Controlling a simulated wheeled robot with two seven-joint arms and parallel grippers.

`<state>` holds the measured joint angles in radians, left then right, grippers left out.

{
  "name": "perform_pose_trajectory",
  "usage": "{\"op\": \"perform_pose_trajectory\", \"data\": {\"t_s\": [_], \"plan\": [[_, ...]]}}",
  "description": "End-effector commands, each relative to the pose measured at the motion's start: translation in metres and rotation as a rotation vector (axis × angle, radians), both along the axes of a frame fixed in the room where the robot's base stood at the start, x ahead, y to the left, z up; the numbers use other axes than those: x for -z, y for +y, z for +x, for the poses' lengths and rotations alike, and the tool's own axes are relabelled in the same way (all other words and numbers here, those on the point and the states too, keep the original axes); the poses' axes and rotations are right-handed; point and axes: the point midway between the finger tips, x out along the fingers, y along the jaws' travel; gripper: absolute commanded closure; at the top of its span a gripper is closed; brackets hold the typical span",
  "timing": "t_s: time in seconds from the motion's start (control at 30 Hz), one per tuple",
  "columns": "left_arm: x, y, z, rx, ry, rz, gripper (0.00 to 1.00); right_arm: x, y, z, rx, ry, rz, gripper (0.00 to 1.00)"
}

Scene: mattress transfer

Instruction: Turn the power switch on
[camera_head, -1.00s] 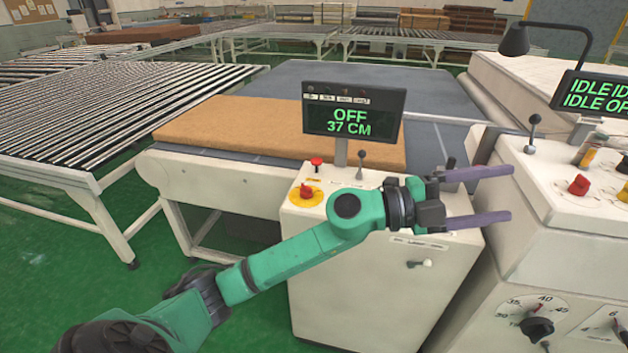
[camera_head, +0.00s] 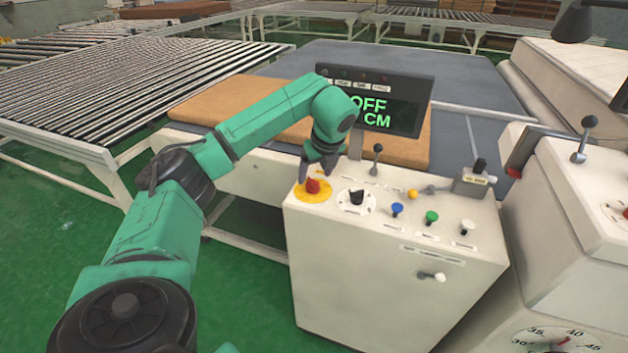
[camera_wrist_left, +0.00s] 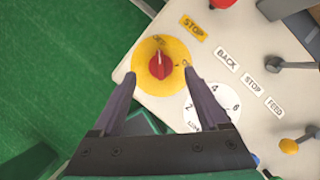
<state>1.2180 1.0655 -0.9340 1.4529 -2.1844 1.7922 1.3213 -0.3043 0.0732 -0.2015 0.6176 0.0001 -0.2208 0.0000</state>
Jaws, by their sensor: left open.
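The power switch, a red knob on a yellow disc (camera_head: 312,187), sits at the left of the control box's top. It also shows in the left wrist view (camera_wrist_left: 160,66), its red grip lying nearly along the line of my fingers. My left gripper (camera_wrist_left: 160,74) is open and points down at it. Its fingertips lie on either side of the red knob in that view, and I cannot tell whether they touch it. In the head view the gripper (camera_head: 316,174) is right over the disc. The display (camera_head: 405,110) reads OFF, partly hidden by my arm. My right gripper is out of view.
A black selector dial (camera_head: 356,198), a lever (camera_head: 376,160) and blue (camera_head: 397,209), green (camera_head: 431,217) and white (camera_head: 467,228) buttons share the panel. A brown mattress slab (camera_head: 240,100) lies behind. Another machine (camera_head: 570,220) stands at the right.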

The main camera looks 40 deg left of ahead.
Motion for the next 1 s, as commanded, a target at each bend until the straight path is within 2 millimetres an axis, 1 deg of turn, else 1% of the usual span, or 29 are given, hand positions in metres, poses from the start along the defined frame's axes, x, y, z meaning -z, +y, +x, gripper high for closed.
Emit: {"op": "perform_pose_trajectory", "data": {"t_s": [0.03, 0.1, 0.2, 0.3, 0.5, 0.57, 0.6, 0.67, 0.7, 1.0], "plan": [[0.009, 0.005, 0.001, -0.002, 0.004, 0.001, 0.23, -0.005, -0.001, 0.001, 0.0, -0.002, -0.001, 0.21], [0.022, 0.009, 0.004, 0.0, 0.002, 0.0, 0.23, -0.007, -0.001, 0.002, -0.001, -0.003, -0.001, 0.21], [0.034, 0.013, 0.006, 0.002, 0.001, -0.001, 0.23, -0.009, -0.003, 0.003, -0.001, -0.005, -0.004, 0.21], [0.039, 0.014, 0.007, 0.003, -0.001, 0.0, 0.23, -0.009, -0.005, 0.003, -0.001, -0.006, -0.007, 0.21], [0.04, 0.014, 0.007, 0.003, -0.002, -0.001, 0.23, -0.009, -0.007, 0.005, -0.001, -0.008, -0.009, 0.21], [0.04, 0.014, 0.007, 0.003, -0.002, -0.001, 0.46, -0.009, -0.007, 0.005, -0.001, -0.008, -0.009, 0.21], [0.04, 0.014, 0.007, 0.003, -0.002, -0.001, 0.61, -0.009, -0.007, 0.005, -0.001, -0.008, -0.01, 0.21], [0.04, 0.014, 0.007, 0.003, -0.002, -0.001, 0.84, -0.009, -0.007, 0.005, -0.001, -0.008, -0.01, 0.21], [0.04, 0.014, 0.007, 0.003, -0.001, -0.002, 1.0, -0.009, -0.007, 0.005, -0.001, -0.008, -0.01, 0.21], [0.04, 0.014, 0.007, 0.024, -0.001, -0.002, 1.0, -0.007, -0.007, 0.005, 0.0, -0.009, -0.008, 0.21]]}}
